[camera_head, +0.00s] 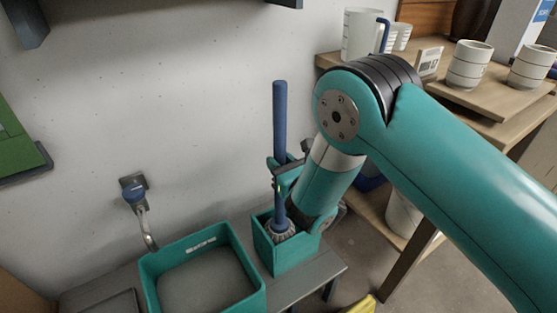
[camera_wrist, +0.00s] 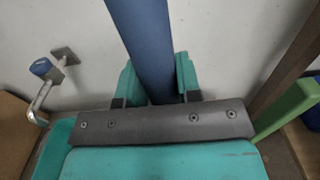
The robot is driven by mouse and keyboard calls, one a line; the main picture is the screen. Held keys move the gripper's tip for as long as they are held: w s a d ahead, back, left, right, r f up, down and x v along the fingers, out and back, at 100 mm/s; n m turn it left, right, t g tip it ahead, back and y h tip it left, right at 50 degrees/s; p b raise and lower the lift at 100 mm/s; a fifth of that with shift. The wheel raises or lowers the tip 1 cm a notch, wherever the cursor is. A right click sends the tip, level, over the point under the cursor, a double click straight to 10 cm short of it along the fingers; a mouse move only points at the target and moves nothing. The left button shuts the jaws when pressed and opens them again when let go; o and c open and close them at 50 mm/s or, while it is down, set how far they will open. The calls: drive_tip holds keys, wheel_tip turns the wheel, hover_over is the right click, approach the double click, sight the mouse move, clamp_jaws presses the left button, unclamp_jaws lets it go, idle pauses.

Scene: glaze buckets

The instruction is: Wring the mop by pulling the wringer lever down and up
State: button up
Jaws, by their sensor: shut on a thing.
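The mop's blue handle (camera_head: 280,120) stands nearly upright against the wall, and it also shows in the wrist view (camera_wrist: 146,45). The grey mop head (camera_head: 280,231) sits in a small teal bucket (camera_head: 265,251) on a grey bench. My gripper (camera_head: 283,167) is at the handle, above the bucket. In the wrist view its teal fingers (camera_wrist: 158,85) lie on both sides of the handle and are shut on it. My wrist hides part of the bucket's right side. I cannot make out the wringer lever for certain.
A teal basin (camera_head: 160,268) stands left of the bucket, below a wall tap (camera_head: 134,190). A wooden shelf (camera_head: 510,132) with white cups (camera_head: 469,64) is at the right. A green bar (camera_wrist: 286,110) of unclear kind shows at the wrist view's right. The wall is close behind the handle.

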drive_tip(key=shift+w+d+r+p, duration=0.1)
drive_tip(key=shift+w+d+p, duration=0.3)
drive_tip(key=shift+p, duration=0.9)
drive_tip(key=shift+s+d+f+b, duration=0.15)
drive_tip(key=shift+f+b, duration=0.15)
drive_tip(key=shift+f, duration=0.05)
drive_tip(key=o, duration=1.6)
drive_tip(key=shift+o, duration=0.2)
drive_tip(key=shift+b, duration=0.3)
drive_tip(key=b+v, duration=1)
drive_tip(key=b, duration=0.8)
drive_tip(key=shift+r, duration=0.1)
